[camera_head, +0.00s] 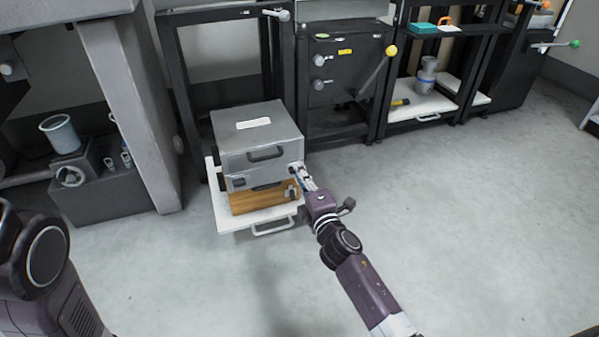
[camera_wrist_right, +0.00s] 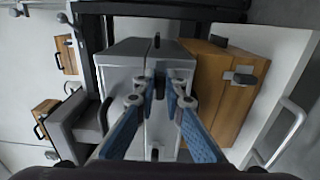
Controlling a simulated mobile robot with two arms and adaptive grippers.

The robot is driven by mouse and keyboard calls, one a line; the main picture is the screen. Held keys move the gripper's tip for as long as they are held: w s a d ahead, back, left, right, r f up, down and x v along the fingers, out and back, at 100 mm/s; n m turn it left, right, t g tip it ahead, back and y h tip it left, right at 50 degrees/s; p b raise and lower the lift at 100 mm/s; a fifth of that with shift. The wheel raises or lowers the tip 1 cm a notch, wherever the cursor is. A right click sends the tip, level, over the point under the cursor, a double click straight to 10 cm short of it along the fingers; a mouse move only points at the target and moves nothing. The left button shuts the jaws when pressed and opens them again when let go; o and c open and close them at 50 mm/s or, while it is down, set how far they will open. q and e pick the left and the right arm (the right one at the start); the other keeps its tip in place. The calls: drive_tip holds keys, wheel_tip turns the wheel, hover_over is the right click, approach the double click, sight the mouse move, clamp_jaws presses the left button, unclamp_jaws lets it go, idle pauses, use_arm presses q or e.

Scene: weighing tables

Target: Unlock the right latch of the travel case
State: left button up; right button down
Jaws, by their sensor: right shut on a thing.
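The grey travel case (camera_head: 258,130) sits on a wooden box (camera_head: 250,203) on a white pull-out shelf (camera_head: 236,222). A dark handle (camera_head: 266,153) is on the case's front. My right gripper (camera_head: 303,178) is at the front right of the case. In the right wrist view, the case (camera_wrist_right: 122,78) lies straight ahead, and my right gripper (camera_wrist_right: 160,97) has its fingertips close together on a small dark part at its front, which I take to be the right latch. The fingers hide most of that latch. My left gripper is out of view; only my left arm shows.
The wooden box has a grey fitting (camera_wrist_right: 245,79) close to the right gripper. The shelf's handle (camera_head: 272,227) sticks out in front. A black cabinet (camera_head: 345,80) with levers stands behind, and a grey table leg (camera_head: 140,120) to the left. The floor in front is clear.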

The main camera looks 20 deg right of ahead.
idle(0.3)
drive_tip(key=c, duration=2)
unclamp_jaws()
drive_tip(key=s, duration=1.2)
drive_tip(key=shift+d, duration=0.25)
